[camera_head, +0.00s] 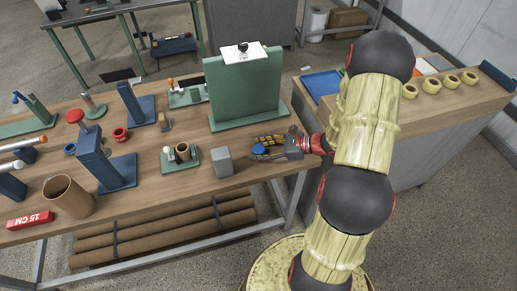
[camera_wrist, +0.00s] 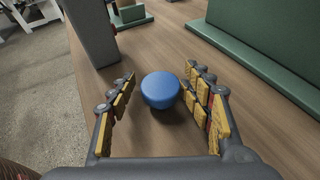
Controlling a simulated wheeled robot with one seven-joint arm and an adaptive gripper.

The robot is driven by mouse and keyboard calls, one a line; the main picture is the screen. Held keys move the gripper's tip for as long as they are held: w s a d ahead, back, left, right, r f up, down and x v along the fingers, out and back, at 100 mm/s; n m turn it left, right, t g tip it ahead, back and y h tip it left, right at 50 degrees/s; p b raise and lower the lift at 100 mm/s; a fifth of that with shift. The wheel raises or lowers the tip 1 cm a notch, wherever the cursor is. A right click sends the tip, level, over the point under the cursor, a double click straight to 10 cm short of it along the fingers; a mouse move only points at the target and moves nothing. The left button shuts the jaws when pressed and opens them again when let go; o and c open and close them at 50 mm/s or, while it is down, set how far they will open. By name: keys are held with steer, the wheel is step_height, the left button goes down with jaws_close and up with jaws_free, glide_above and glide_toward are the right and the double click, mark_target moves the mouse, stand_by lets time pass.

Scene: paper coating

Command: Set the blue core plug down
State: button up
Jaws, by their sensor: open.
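The blue core plug (camera_wrist: 160,91) rests on the wooden table top, seen between my spread fingers in the wrist view. It also shows in the head view (camera_head: 259,149), partly covered by my fingers.
A grey block (camera_head: 222,162) stands just left of my gripper. A green upright panel (camera_head: 245,88) stands behind it. A small green fixture (camera_head: 180,160) with a tan ring and a large cardboard tube (camera_head: 70,197) are further left. The table's front edge is close.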

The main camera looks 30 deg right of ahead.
steer(key=shift+r, duration=0.25)
steer(key=p+v, duration=0.3)
steer(key=v, duration=0.8)
steer(key=shift+s+d+r, duration=0.2)
steer(key=shift+s+d, duration=0.05)
steer(key=shift+d, duration=0.05)
steer(key=s+a+r+n+g+h, duration=0.1)
steer(key=a+r+n+g, duration=0.3)
steer(key=a+r+n, duration=0.3)
steer(key=s+a+r+n+g+h, duration=0.1)
steer(key=s+a+r+n+g, duration=0.1)
steer(key=a+r+n+g, duration=0.5)
steer(key=s+a+r+n+t+h, duration=0.7)
steer(key=r+n, duration=0.3)
steer(key=n, duration=0.3)
steer(key=shift+s+a+r+h, duration=0.25)
steer(key=shift+s+a, duration=0.25)
steer(key=shift+a, duration=0.25)
